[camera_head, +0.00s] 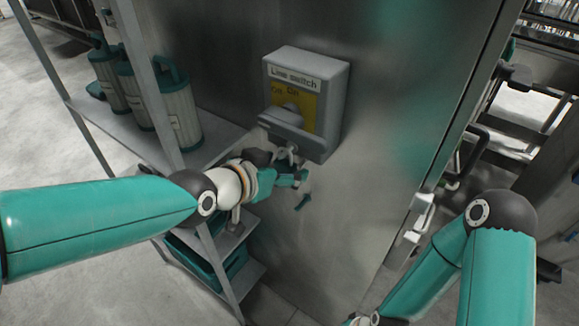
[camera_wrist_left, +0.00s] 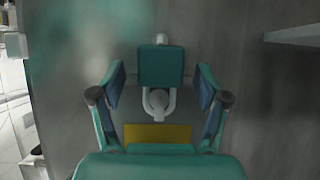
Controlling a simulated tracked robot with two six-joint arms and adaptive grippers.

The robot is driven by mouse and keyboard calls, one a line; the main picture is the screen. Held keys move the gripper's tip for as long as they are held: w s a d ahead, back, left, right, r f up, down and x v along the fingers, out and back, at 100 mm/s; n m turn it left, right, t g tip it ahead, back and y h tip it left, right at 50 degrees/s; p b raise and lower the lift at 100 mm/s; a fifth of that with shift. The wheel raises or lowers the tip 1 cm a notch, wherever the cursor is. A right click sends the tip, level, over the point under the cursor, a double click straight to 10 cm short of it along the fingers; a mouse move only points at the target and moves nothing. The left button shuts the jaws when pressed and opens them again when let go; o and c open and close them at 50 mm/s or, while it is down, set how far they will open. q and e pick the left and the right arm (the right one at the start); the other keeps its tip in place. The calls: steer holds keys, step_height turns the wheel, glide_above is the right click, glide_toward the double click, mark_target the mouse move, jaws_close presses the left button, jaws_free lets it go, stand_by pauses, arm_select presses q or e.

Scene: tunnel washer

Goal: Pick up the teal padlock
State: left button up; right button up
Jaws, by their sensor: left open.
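The teal padlock (camera_wrist_left: 161,65) shows in the left wrist view as a square teal body with a pale U-shaped shackle (camera_wrist_left: 159,103) towards the yellow plate. In the head view it is at the lower end of the grey line switch box (camera_head: 306,100), mostly hidden by my gripper. My left gripper (camera_head: 290,178) is open just below the switch. Its two fingers stand one on each side of the padlock, with gaps between them and the body. Whether the shackle passes through the switch handle, I cannot tell. My right gripper is out of view; only its arm shows.
The switch box is fixed on a metal panel (camera_head: 385,120). A shelf rack (camera_head: 165,150) with teal-topped canisters (camera_head: 178,105) stands close on the left, beside my left arm. A panel edge with handles (camera_head: 418,215) is on the right.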

arm_select(q)
steer(key=c, duration=1.3)
steer(key=shift+r, duration=0.15)
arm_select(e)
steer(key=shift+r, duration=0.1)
